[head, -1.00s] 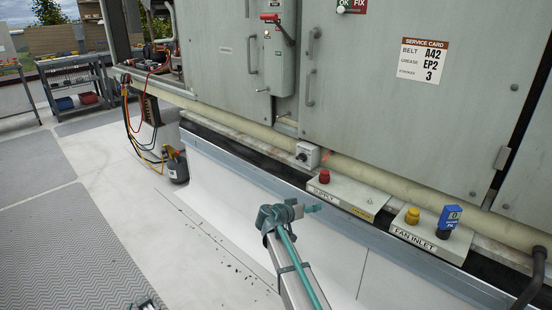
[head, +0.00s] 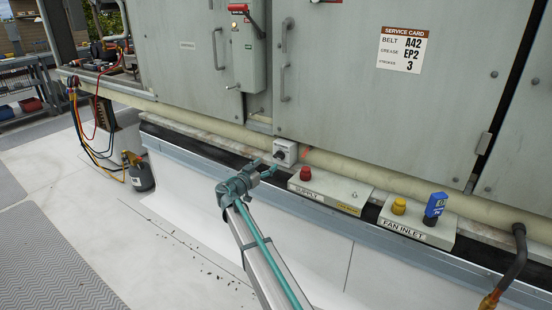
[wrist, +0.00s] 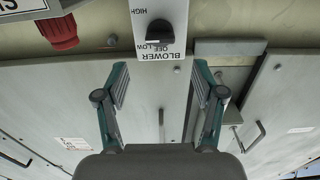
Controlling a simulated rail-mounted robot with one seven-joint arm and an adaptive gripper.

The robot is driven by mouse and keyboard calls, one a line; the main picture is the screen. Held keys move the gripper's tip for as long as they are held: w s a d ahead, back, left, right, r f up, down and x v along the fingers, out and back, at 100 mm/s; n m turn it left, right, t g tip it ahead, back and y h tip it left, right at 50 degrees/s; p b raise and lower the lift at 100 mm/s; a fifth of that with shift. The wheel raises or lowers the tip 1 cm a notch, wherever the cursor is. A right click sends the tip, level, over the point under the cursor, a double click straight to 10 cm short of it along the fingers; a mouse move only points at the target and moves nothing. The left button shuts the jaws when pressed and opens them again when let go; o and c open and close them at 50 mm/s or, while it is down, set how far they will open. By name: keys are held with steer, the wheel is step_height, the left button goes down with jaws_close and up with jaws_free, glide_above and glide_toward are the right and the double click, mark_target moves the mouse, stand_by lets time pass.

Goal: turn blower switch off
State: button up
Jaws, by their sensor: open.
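The blower switch (head: 285,152) is a small white box with a black rotary knob, low on the unit's wall beside the pale pipe. My gripper (head: 266,171) is just in front of and below the switch. In the wrist view my gripper (wrist: 163,78) is open and empty, its fingertips apart from the knob, one on each side.
The fan inlet box (head: 416,222) is farther right. The pale pipe (head: 360,167) runs behind them. A red-handled lever box (head: 247,55) is above.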

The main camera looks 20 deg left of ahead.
mark_target(277, 157)
steer(key=w, duration=0.2)
steer(key=w+d, duration=0.1)
steer(key=w, duration=0.5)
steer(key=shift+d, duration=0.3)
steer(key=shift+c, duration=0.4)
steer(key=c, duration=1.1)
